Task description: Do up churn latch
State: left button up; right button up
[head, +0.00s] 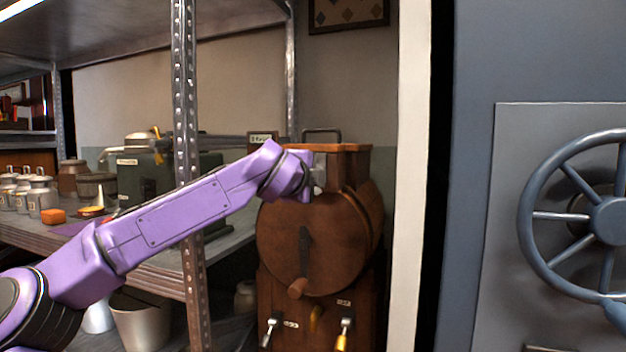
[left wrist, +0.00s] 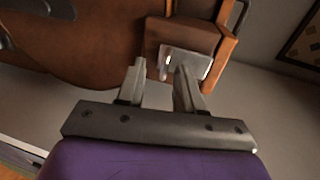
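The wooden churn (head: 295,247) has a round drum with a box-like top (head: 352,160). My left arm reaches in front of it, and the left gripper (head: 316,180) is at the front of the top, small and partly hidden by my wrist. In the left wrist view the left gripper (left wrist: 160,70) has its two fingers apart. A pale metal latch plate (left wrist: 186,60) on the wooden top lies just beyond the fingertips, nearer the right finger. I cannot tell whether a fingertip touches it, or how the latch stands. The right gripper is not in view.
A metal shelf post (head: 187,240) stands left of the churn, close behind my left arm. The shelf (head: 150,265) holds cans and a green box (head: 140,177). A white wall edge (head: 411,200) and a blue handwheel (head: 533,216) are at the right.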

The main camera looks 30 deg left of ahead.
pick_arm(q)
jog(key=shift+s+r, duration=0.15)
jog(key=v, duration=1)
jog(key=shift+s, duration=0.2)
jog(key=shift+d, duration=0.1)
